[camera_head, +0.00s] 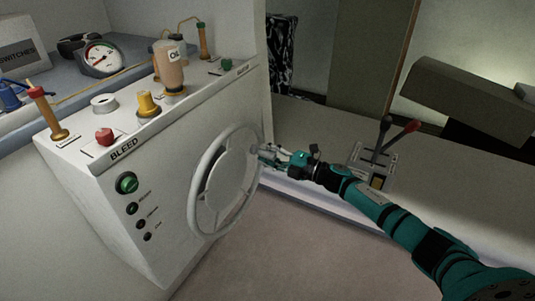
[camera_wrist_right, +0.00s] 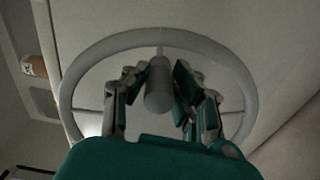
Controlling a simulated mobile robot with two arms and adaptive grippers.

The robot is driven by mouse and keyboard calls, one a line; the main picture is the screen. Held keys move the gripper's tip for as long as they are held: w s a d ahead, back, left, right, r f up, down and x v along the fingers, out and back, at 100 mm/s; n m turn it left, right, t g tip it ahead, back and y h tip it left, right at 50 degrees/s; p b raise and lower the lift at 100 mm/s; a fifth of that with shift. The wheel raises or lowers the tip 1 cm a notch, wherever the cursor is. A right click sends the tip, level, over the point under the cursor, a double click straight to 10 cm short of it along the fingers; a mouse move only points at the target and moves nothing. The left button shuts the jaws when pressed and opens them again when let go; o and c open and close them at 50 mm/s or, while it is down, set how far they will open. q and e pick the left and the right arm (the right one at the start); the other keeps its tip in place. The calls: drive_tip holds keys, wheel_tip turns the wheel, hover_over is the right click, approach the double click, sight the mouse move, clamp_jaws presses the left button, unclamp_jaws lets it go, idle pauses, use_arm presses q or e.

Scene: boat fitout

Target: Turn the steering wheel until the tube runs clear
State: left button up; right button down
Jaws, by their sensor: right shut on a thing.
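The grey steering wheel (camera_head: 196,207) stands on the front face of the white console in the head view; its rim and spokes also show in the right wrist view (camera_wrist_right: 85,70). A small grey knob (camera_wrist_right: 158,88) sticks out from the wheel. My right gripper (camera_head: 262,153) is at the wheel's upper right side. In the right wrist view, its fingers (camera_wrist_right: 158,95) stand on both sides of the knob, shut on it. An oil bottle (camera_head: 171,68) with amber contents is upside down on the console top. A thin tube (camera_head: 190,22) arches behind it. My left gripper is not in view.
The console (camera_head: 75,180) carries a BLEED label, a red knob (camera_head: 104,136), a yellow knob (camera_head: 149,104) and a green knob (camera_head: 126,183). A round gauge (camera_head: 101,58) sits behind. A lever box (camera_head: 372,160) stands right of the wheel, beyond my right arm.

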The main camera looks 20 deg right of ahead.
drive_tip(key=shift+s+f, duration=0.1)
drive_tip(key=shift+f, duration=0.25)
drive_tip(key=c, duration=1.2)
unclamp_jaws()
drive_tip(key=shift+c, duration=0.2)
drive_tip(key=shift+o, duration=0.7)
drive_tip(key=shift+r, duration=0.1)
drive_tip(key=v, duration=1.2)
